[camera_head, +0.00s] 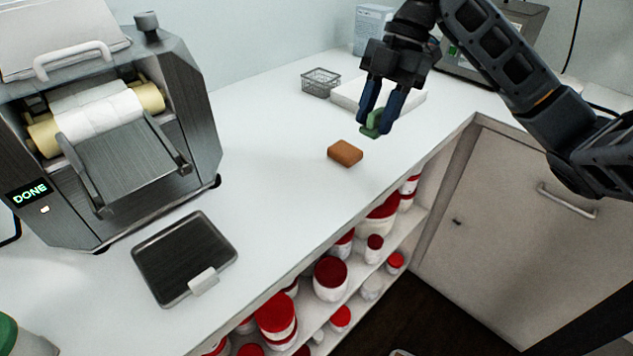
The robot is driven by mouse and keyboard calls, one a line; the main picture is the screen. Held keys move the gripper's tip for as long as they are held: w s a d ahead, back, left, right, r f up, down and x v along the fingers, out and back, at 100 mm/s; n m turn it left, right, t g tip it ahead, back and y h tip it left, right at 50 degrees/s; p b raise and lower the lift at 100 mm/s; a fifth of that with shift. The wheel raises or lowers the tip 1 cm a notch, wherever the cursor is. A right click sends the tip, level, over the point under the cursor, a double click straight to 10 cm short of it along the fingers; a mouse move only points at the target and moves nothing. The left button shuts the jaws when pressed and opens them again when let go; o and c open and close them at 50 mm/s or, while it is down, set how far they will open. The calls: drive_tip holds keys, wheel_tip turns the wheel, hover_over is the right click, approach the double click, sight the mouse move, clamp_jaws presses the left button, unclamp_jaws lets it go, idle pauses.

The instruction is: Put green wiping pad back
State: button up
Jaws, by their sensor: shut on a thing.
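The green wiping pad (373,124) is between the fingers of my gripper (377,119). My gripper is shut on it, pointing down. The pad is over the white counter, behind and to the right of a brown block (345,153). I cannot tell whether the pad touches the counter. The fingers hide part of the pad.
A wire basket (321,82) and a white slab (348,95) are behind my gripper. Red-lidded jars (331,278) fill shelves below the counter (262,165).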

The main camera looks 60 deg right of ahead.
drive_tip(key=w+a+f, duration=0.3)
drive_tip(key=w+a, duration=0.1)
drive_tip(key=w+a+f+p, duration=0.1)
drive_tip(key=w+a+f, duration=0.2)
drive_tip(key=a+f, duration=0.1)
drive_tip(key=shift+w+p, duration=0.3)
drive_tip(key=shift+w, duration=0.1)
drive_tip(key=shift+a+f, duration=0.1)
drive_tip(key=shift+f, duration=1.95)
drive_tip(key=shift+f, duration=0.15)
drive_tip(key=o, duration=0.9)
drive_tip(key=shift+r+p, duration=0.3)
drive_tip(key=shift+p, duration=0.05)
drive_tip(key=b+v, duration=0.1)
drive_tip(key=v, duration=1.1)
drive_tip(key=shift+f, duration=0.1)
